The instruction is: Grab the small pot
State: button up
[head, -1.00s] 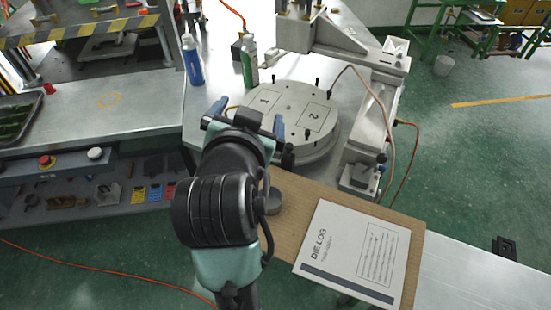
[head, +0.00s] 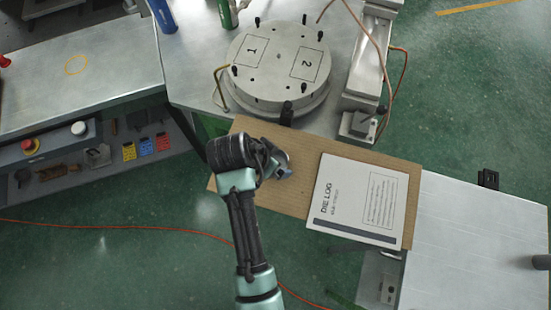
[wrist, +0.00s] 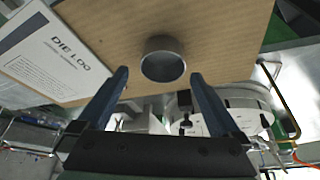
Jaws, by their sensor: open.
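The small pot (wrist: 163,62) is a short grey metal cup with a dark inside, standing on brown cardboard (wrist: 215,30) in the wrist view. My gripper (wrist: 160,74) is open, its two dark blue fingers reaching toward the pot, one on each side of it in the picture. The fingers look apart from the pot, and nothing is between them.
The white die log (head: 358,198) lies on the cardboard to the right. Bare metal table (head: 480,235) extends at right. An orange cable (head: 120,228) crosses the floor.

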jog(key=shift+p+x, duration=0.65)
jog(key=shift+x, duration=1.85)
jog(key=shift+w+a, duration=0.1)
jog(key=shift+a, duration=0.05)
jog(key=c, duration=1.3)
